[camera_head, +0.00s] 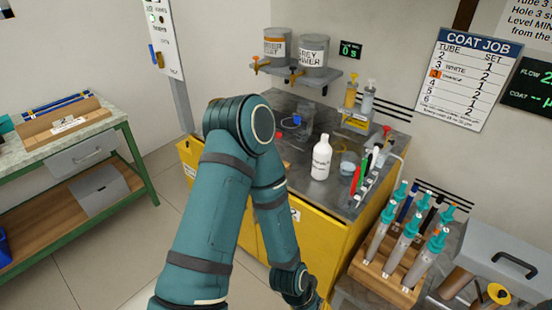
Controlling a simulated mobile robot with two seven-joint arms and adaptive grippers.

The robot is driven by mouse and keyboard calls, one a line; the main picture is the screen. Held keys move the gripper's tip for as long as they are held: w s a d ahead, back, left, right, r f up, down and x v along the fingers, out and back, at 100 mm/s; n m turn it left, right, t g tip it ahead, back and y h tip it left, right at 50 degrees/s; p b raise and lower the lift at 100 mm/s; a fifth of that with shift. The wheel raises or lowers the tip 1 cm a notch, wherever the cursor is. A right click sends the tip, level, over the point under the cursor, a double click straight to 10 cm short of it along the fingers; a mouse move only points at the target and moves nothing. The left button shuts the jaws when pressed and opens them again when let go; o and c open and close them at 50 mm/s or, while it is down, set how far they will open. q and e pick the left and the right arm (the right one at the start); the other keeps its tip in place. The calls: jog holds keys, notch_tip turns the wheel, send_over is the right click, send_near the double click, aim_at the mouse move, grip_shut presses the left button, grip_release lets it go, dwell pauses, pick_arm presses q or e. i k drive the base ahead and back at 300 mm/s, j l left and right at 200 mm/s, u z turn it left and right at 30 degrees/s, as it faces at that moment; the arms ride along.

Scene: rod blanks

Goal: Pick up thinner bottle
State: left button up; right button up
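A white bottle (321,160) with a narrow neck and small dark print stands upright on the grey top of the yellow cabinet (318,198). It looks like the thinner bottle, but its print is too small to read. Nothing holds it. One of my teal arms rises from the bottom edge, bends at a high elbow left of the bottle, and runs down in front of the cabinet. Its wrist reaches the bottom edge, and no gripper fingers show. My other arm and gripper are out of view.
Right of the bottle are a clear cup (348,164) and a row of coloured pens or tubes (366,176). Behind it stand two small dispensers (358,97). A wooden rack (385,272) of teal-capped tubes is front right. A green-framed bench (150,178) stands left, with open floor between.

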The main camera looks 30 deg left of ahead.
aim_at(323, 151)
jog(key=u, duration=0.7)
